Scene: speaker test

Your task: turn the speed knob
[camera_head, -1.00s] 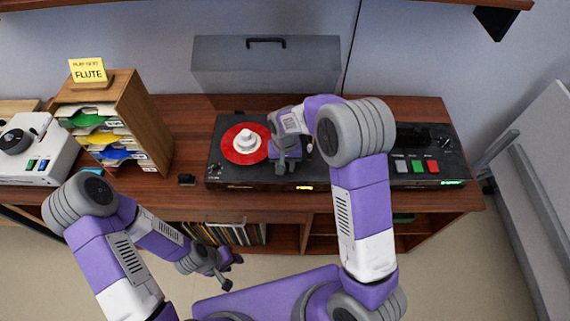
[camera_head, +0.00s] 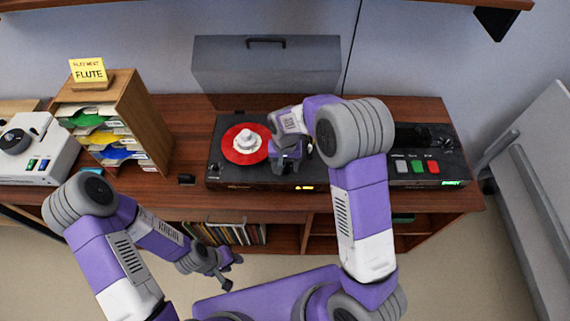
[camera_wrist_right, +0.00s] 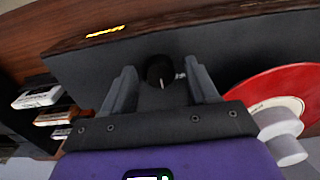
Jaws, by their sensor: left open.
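The speed knob (camera_wrist_right: 160,71) is a small dark round knob with a pale pointer line, on the dark turntable deck (camera_head: 222,172). In the right wrist view it lies between the fingers of my right gripper (camera_wrist_right: 164,78), with a gap on each side. The gripper looks open around it, not clamped. In the head view my right gripper (camera_head: 285,165) points down at the deck just right of the red record (camera_head: 236,157) and hides the knob. My left gripper (camera_head: 229,271) is open and empty, low in front of the desk.
A white weight (camera_head: 245,139) stands on the record's centre. A paper sorter (camera_head: 150,120) and a white device (camera_head: 48,152) stand left. A grey lid (camera_head: 265,75) stands behind.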

